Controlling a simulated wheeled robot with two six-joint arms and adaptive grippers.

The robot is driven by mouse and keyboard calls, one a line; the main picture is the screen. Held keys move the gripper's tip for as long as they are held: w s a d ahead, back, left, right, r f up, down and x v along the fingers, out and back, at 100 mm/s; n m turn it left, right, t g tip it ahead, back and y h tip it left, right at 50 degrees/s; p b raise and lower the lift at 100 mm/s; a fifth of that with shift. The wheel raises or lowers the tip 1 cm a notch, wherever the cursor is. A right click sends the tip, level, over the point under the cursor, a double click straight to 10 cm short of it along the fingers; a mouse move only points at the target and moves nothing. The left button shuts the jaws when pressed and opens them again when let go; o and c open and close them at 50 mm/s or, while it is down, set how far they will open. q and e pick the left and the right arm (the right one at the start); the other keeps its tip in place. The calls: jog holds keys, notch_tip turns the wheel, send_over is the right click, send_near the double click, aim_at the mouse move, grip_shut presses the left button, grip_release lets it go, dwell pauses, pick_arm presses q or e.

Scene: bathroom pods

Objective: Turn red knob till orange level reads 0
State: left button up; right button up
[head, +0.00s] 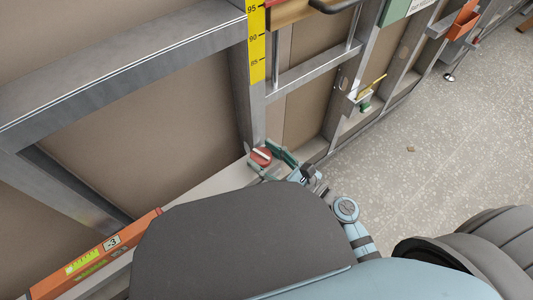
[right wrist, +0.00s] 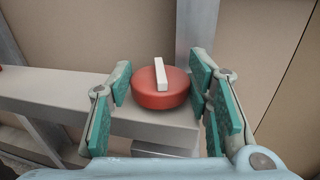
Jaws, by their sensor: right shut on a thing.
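The red knob (head: 261,156) with a white bar across its top sits at the end of a grey metal rail, by an upright post. It also shows in the right wrist view (right wrist: 160,92), the bar pointing away from the camera. My right gripper (head: 266,161) has its green-padded fingers on either side of the knob and is shut on it. The orange level (head: 98,256) lies along the rail at the lower left of the head view. Its small display reads -3, and its vial glows yellow-green. My left gripper is not in view.
A metal wall frame with brown panels (head: 150,130) fills the left. A yellow scale (head: 256,45) marks the post. An orange holder (head: 464,20) and a yellow-and-green item (head: 369,92) are farther right. Speckled floor (head: 440,150) at right is mostly clear.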

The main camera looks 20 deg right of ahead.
jog(key=shift+f, duration=0.25)
dwell(0.3)
jog(key=o, duration=0.9)
jog(key=shift+c, duration=0.2)
jog(key=shift+r, duration=0.1)
jog(key=v, duration=1.2)
